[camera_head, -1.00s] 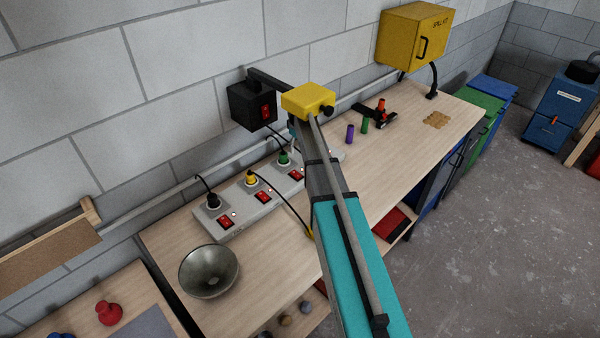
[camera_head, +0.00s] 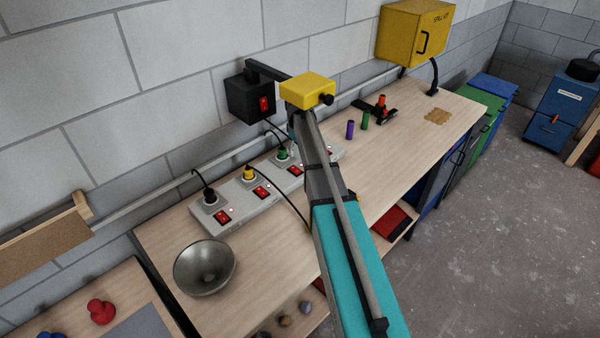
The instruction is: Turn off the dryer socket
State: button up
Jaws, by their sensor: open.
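A grey socket strip (camera_head: 240,206) lies along the back of the bench with red rocker switches beside its sockets. A black plug (camera_head: 210,196), a yellow plug (camera_head: 249,173) and a green plug (camera_head: 282,153) sit in it, left to right. Their switches are the left one (camera_head: 222,216), the middle one (camera_head: 261,192) and the one by the green plug (camera_head: 296,170). I cannot tell which is the dryer socket; labels are unreadable. Small lights show by some switches. My gripper (camera_head: 293,147) is mostly hidden behind my arm, near the green plug; only a sliver shows. The strip's right part is partly covered.
A black box (camera_head: 247,98) with a red switch is above the strip. A metal bowl (camera_head: 205,267) stands in front of the strip's left end. Purple (camera_head: 350,130) and green (camera_head: 365,120) cylinders stand to the right. A cable crosses the bench front.

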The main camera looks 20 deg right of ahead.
aim_at(298, 171)
jog(key=shift+f+b, duration=4.45)
jog(key=shift+f, duration=0.3)
jog(key=shift+c, duration=0.2)
